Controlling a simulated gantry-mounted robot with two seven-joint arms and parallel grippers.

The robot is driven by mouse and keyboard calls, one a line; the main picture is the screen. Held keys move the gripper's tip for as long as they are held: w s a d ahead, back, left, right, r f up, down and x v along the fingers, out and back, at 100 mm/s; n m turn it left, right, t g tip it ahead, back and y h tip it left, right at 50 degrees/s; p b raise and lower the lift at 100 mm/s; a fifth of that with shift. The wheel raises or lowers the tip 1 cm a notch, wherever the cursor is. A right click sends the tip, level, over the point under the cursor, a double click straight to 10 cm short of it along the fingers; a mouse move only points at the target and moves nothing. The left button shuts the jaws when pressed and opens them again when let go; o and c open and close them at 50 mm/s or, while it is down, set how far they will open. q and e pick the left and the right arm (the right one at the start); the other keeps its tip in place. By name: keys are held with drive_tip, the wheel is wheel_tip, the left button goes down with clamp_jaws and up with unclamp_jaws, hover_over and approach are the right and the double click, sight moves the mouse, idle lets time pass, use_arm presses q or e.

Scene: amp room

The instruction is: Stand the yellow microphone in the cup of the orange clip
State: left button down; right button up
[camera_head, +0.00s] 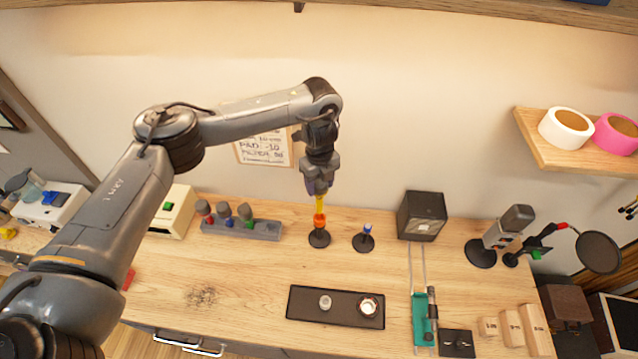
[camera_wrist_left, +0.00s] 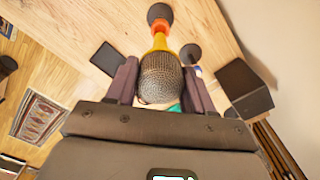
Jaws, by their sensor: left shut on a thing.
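The yellow microphone (camera_head: 320,203) hangs upright, with its yellow handle pointing down. My left gripper (camera_head: 318,186) is shut on it near its head. In the left wrist view the dark mesh head (camera_wrist_left: 160,78) shows between the two fingers of the left gripper (camera_wrist_left: 158,88). The orange clip (camera_head: 319,220) stands on a small round black base (camera_head: 319,239) on the bench, directly under the microphone. The handle's lower end meets the orange clip (camera_wrist_left: 160,27) in both views. I cannot tell how deep it sits in the cup. My right gripper is not in view.
A blue clip stand (camera_head: 364,240) is close on the right, with a black box (camera_head: 421,216) beyond it. A grey rack (camera_head: 240,229) with several microphones is on the left. A black tray (camera_head: 300,303) lies in front.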

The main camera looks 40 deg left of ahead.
sight(319, 197)
use_arm(q)
drive_tip(key=shift+f+b, duration=1.8)
drive_tip(key=shift+f, duration=1.45)
drive_tip(key=shift+c, duration=1.7)
unclamp_jaws()
wheel_tip(319, 197, up, 11)
drive_tip(key=shift+f+p, duration=0.1)
drive_tip(key=shift+p, duration=0.65)
